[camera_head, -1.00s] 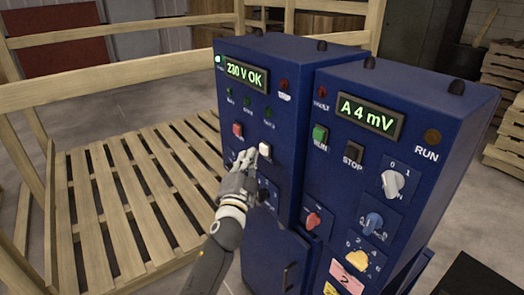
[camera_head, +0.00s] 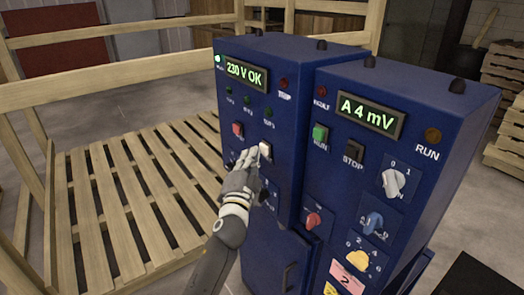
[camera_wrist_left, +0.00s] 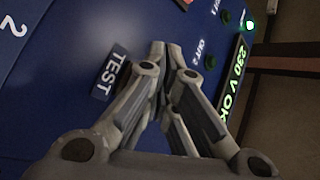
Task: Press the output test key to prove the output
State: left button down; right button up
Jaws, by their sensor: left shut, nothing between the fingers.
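The white key (camera_head: 265,150) sits on the front of the left blue cabinet (camera_head: 285,150), below a row of small green lamps. In the left wrist view a TEST label (camera_wrist_left: 111,73) is beside my fingers, and the key itself is hidden behind them. My left gripper (camera_head: 256,160) is shut and empty, its fingertips at or just in front of the white key; I cannot tell whether they touch. It also shows in the left wrist view (camera_wrist_left: 172,50). The cabinet display (camera_head: 245,75) reads 230 V OK. My right gripper is not in view.
A red button (camera_head: 238,129) is left of the white key. The right cabinet carries a display (camera_head: 369,116) reading A 4 mV, a green RUN button (camera_head: 320,133), a dark STOP button (camera_head: 353,152) and several rotary knobs. A wooden pallet (camera_head: 125,200) lies left.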

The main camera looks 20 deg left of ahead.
pick_arm(q)
jog(key=shift+w+d+b, duration=0.3)
jog(key=shift+w, duration=0.1)
dwell(0.7)
dwell(0.3)
jog(key=shift+s+a+p, duration=0.4)
jog(key=shift+s+a, duration=0.15)
jog(key=shift+s, duration=0.2)
jog(key=s+a+p, duration=0.1)
jog(key=s, duration=0.1)
jog(key=s+a, duration=0.2)
jog(key=shift+p, duration=0.35)
dwell(0.3)
